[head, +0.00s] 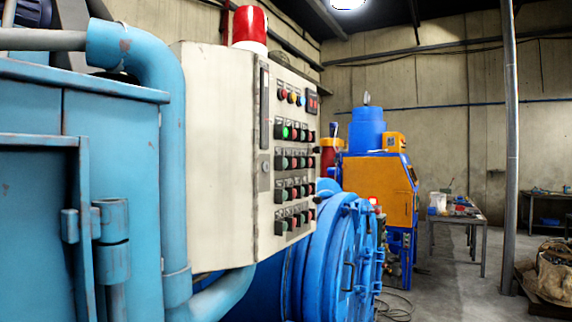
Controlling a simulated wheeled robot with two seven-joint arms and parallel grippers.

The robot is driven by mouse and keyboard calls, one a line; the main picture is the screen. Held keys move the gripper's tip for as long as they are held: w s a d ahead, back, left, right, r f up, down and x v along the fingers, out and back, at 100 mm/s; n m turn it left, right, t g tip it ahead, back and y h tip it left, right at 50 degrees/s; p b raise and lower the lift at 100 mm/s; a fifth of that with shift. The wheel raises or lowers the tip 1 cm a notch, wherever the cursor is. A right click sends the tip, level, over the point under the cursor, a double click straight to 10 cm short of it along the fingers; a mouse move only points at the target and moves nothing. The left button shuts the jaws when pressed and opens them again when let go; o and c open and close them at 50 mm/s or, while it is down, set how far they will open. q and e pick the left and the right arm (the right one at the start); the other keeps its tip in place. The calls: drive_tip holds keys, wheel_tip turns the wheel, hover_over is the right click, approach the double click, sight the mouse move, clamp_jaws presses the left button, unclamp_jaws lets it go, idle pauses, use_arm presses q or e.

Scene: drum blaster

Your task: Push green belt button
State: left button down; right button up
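A cream control cabinet (220,150) stands left of the middle, seen at a slant. Its panel face carries several rows of small buttons in green, red and black. A green button (285,132) shows at the left of the upper button row, and further green ones sit in the rows below. The labels are too small to read, so I cannot tell which button is the belt one. Neither of my grippers is in view.
A light blue machine housing (110,120) with pipes fills the left. A blue round drum door (345,260) lies below the panel. An orange and blue machine (378,185), a work table (458,215) and a grey pole (510,150) stand further back. Open floor (450,285) lies at right.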

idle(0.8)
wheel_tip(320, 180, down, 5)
drive_tip(key=b, duration=0.5)
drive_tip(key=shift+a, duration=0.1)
